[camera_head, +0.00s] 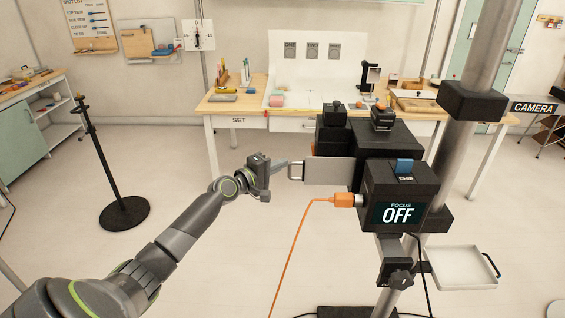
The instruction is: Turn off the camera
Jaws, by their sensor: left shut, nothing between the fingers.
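The black camera (392,140) is mounted on a grey stand in the right half of the view. A box at its front (385,182) has a display (397,213) reading "FOCUS OFF". A blue switch or tab (404,166) sits on top of that box. An orange plug (344,200) with an orange cable enters its left side. A pale flat panel with a handle (328,171) sticks out to the left of the camera. My left gripper (281,165) is shut, its tips close to the handle; I cannot tell whether they touch. My right gripper is out of view.
A work table (236,105) labelled "SET" with props stands behind. A black round-based stand (125,213) is at the left. A small tray (460,268) hangs at the lower right. The orange cable (292,250) runs down to the floor, which is mostly clear.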

